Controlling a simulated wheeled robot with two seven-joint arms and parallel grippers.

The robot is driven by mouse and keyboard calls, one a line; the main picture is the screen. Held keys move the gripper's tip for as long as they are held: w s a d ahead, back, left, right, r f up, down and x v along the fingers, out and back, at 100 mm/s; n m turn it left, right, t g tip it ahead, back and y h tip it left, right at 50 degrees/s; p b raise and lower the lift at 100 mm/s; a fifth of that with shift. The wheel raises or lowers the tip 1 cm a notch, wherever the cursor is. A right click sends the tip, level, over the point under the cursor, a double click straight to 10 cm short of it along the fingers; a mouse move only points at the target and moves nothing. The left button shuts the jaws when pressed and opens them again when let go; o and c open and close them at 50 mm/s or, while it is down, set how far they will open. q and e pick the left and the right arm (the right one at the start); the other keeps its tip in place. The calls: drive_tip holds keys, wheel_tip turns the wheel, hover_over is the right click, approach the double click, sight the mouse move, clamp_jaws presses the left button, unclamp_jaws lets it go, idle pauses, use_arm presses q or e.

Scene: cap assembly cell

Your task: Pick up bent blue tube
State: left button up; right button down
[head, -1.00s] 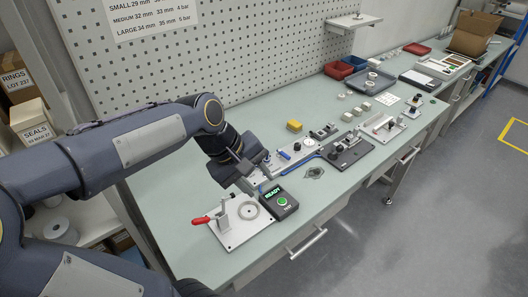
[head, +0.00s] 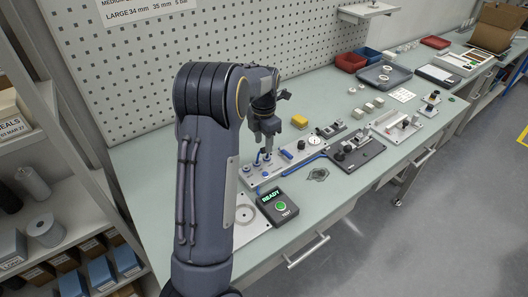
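A thin bent blue tube (head: 303,165) runs along the front of the long grey fixture plate (head: 320,149), near the READY/TEST box (head: 277,205). A small upright blue piece (head: 258,158) stands at the plate's left end; I cannot tell whether it joins the tube. My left gripper (head: 265,146) points down above the plate's left part, close to this blue piece and apart from the long run of tube. Its fingers are small and dark, and their gap is not clear. I see nothing held in it. My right gripper is out of view.
A dark fixture (head: 358,152) stands right of the tube, with a grey flat part (head: 318,174) in front. A yellow block (head: 299,121) lies behind the plate. The table's front right strip is clear.

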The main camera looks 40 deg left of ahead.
sight(264, 148)
use_arm(q)
wheel_tip(264, 148, down, 4)
drive_tip(key=shift+s+f, duration=0.1)
clamp_jaws()
idle(0.5)
